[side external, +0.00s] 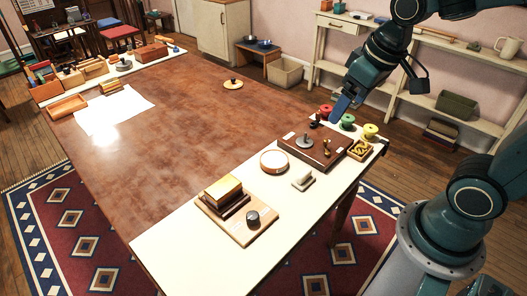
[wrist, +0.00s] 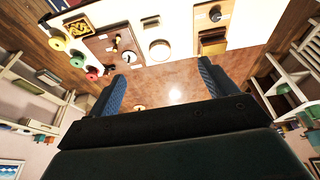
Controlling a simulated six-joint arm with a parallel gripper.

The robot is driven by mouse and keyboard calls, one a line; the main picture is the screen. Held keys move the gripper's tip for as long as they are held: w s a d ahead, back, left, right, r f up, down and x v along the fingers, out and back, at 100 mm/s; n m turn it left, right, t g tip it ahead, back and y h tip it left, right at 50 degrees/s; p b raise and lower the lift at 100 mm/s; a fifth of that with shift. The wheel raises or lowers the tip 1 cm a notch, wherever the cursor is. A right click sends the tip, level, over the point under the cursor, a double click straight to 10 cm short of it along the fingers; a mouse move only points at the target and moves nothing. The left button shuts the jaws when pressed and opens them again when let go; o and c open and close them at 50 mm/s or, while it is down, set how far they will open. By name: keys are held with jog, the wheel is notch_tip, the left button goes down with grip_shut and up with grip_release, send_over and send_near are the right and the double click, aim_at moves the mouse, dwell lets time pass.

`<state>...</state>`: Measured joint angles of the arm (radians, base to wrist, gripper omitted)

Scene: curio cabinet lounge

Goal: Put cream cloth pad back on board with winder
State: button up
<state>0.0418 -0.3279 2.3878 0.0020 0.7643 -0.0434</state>
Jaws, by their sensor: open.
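A small cream pad (side external: 302,179), its material too small to tell, lies on the pale strip of the table in front of the dark brown board. It appears near the top of the wrist view (wrist: 150,22). The brown board (side external: 299,158) carries a grey round piece (side external: 304,142) and a small brass piece (side external: 327,148) that looks like the winder. The board also shows in the wrist view (wrist: 103,42). My gripper (side external: 341,106) is in the air above the far end of the pale strip, apart from the pad. In the wrist view its fingers (wrist: 158,88) are spread and empty.
Red, green and yellow spools (side external: 348,121) stand behind the board, with a small tray (side external: 360,150) nearby. A round cream dish (side external: 274,162) is left of the pad. A wooden board (side external: 240,234) with a dark knob and stacked blocks is at front. The brown tabletop's middle is mostly clear.

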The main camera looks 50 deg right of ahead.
jog(key=s+a+r+t, duration=0.1)
jog(key=s+r, duration=0.3)
jog(key=s, duration=0.4)
jog(key=shift+s+t, duration=0.2)
jog(key=shift+t, duration=0.3)
dwell(0.8)
